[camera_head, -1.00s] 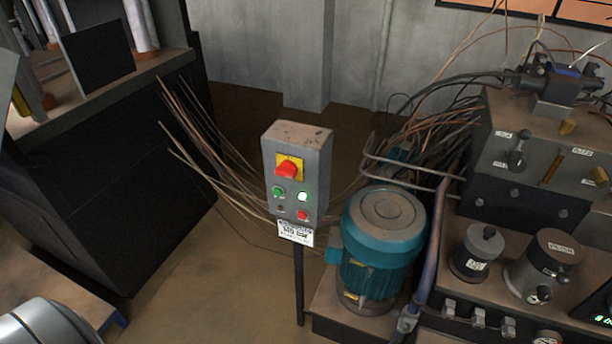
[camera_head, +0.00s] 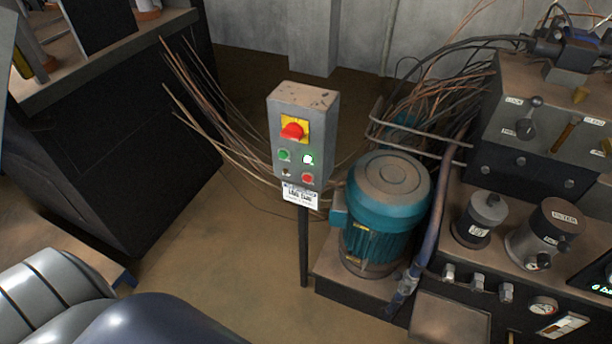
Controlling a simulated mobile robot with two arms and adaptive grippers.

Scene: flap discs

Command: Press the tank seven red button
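A grey control box (camera_head: 286,111) stands upright on a dark post near the middle of the head view. A large red knob (camera_head: 293,131) on a yellow plate is at its top. Below are a green button (camera_head: 285,155), a lit green-white button (camera_head: 308,159), a small dark switch (camera_head: 287,173) and a small red button (camera_head: 307,178). A white label (camera_head: 300,195) hangs under the box; its print is too small to read surely. Parts of my arm show at the lower left, apart from the box. Neither gripper is in view.
A teal motor (camera_head: 385,212) stands on a plinth just right of the post. A machine bench (camera_head: 520,180) with levers and gauges fills the right. A black cabinet (camera_head: 110,150) is at left. Loose cables (camera_head: 215,130) spread behind the box. Brown floor (camera_head: 240,255) is open in front.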

